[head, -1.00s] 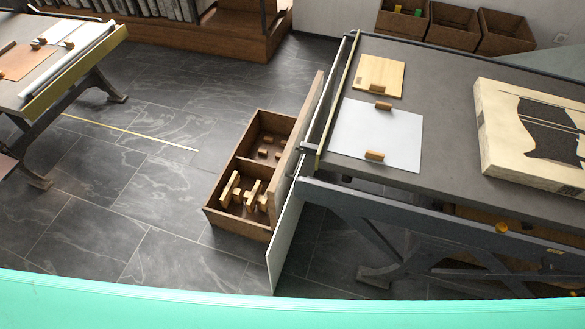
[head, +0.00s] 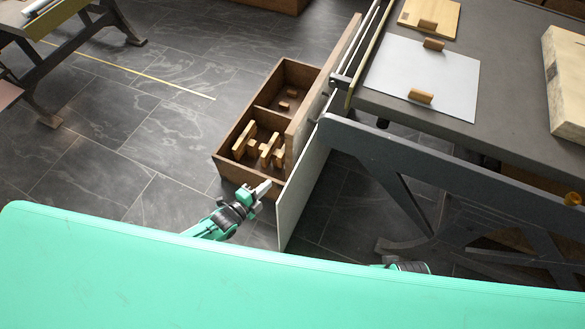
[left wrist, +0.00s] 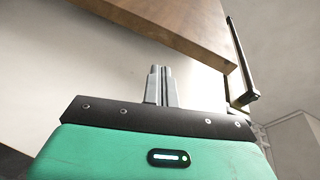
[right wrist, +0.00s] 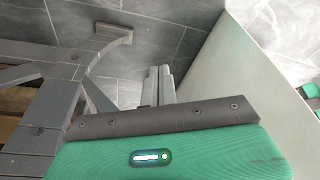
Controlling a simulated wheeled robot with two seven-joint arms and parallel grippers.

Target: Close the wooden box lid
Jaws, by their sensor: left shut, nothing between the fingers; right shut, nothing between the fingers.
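The open wooden box (head: 226,162) stands on the floor, with two compartments holding wooden blocks. Its brown lid (head: 297,131) stands upright along the right side. A pale panel (head: 302,191) stands beside the lid. My left gripper (head: 268,186) is shut and empty, just in front of the box's near end, close to the panel. In the left wrist view its fingers (left wrist: 161,84) point towards a brown board (left wrist: 165,25), apparently the lid, against a pale surface. My right gripper (right wrist: 158,84) is shut and empty, left of a pale panel (right wrist: 222,75); the head view hides its fingers.
A grey table (head: 470,125) with a dark frame stands right of the box, holding boards and a grey sheet (head: 418,75). Its legs stand near my right gripper. Another table (head: 45,22) is at the upper left.

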